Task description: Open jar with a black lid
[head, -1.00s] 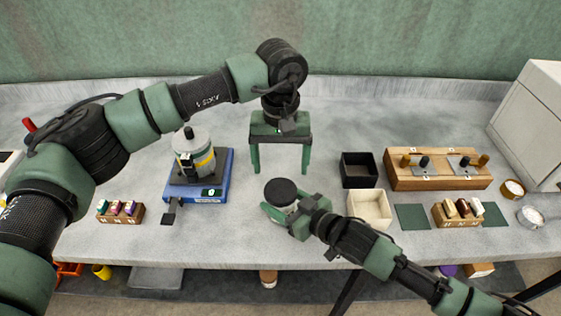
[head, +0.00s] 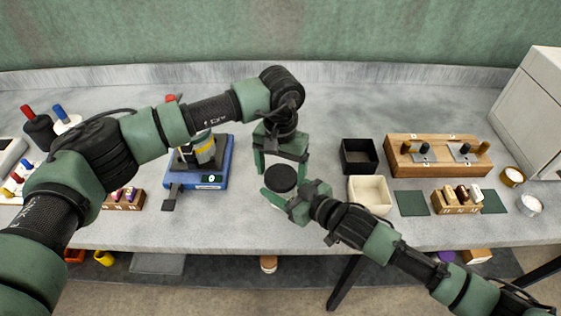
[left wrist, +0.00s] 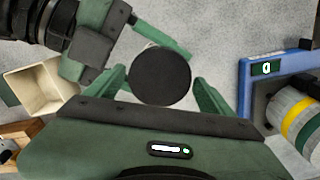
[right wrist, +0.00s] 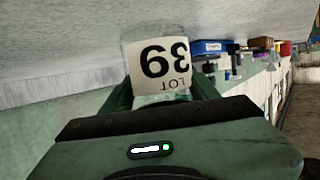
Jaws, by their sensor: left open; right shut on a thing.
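The jar has a round black lid (head: 281,179); the lid also shows in the left wrist view (left wrist: 160,75). My right gripper (head: 283,196) is shut on the jar from the front right and holds it upright. In the right wrist view the jar (right wrist: 160,65) shows a white label reading "LOT 39" upside down between the fingers. My left gripper (head: 280,168) is open and points down over the lid. In the left wrist view its fingers (left wrist: 160,88) stand on either side of the lid, apparently with gaps. Whether the jar touches the table is hard to tell.
A blue device (head: 213,170) with a grey-and-yellow container stands left of the jar. A black box (head: 359,156) and a cream box (head: 369,195) are close on the right. A wooden rack (head: 438,158) stands farther right. The table's front edge is near.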

